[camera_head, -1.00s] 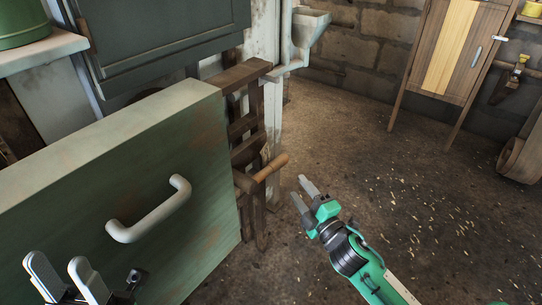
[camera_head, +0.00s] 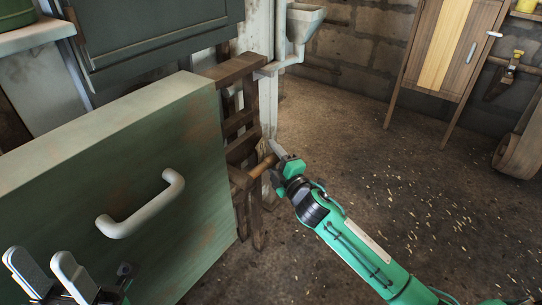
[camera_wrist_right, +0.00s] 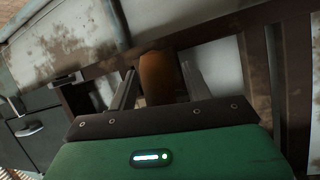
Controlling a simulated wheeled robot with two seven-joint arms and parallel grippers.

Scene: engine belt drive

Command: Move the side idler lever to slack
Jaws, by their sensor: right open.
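The side idler lever shows as a wooden handle (camera_head: 263,166) at the side of the dark wooden frame. My right gripper (camera_head: 273,160) is at this handle, its fingers around the outer end. In the right wrist view the handle (camera_wrist_right: 158,76) stands between the two open fingers (camera_wrist_right: 160,90), nearer the left one. I cannot tell whether either finger touches it. My left gripper (camera_head: 43,275) is at the lower left, its two fingers apart and empty, in front of the green panel.
A green panel (camera_head: 190,200) with a white handle (camera_head: 140,205) fills the left. The dark wooden frame (camera_head: 240,120) stands beside it, with a grey funnel (camera_head: 303,20) behind. A wooden cabinet (camera_head: 440,50) stands at the back right. The floor (camera_head: 350,130) between is clear.

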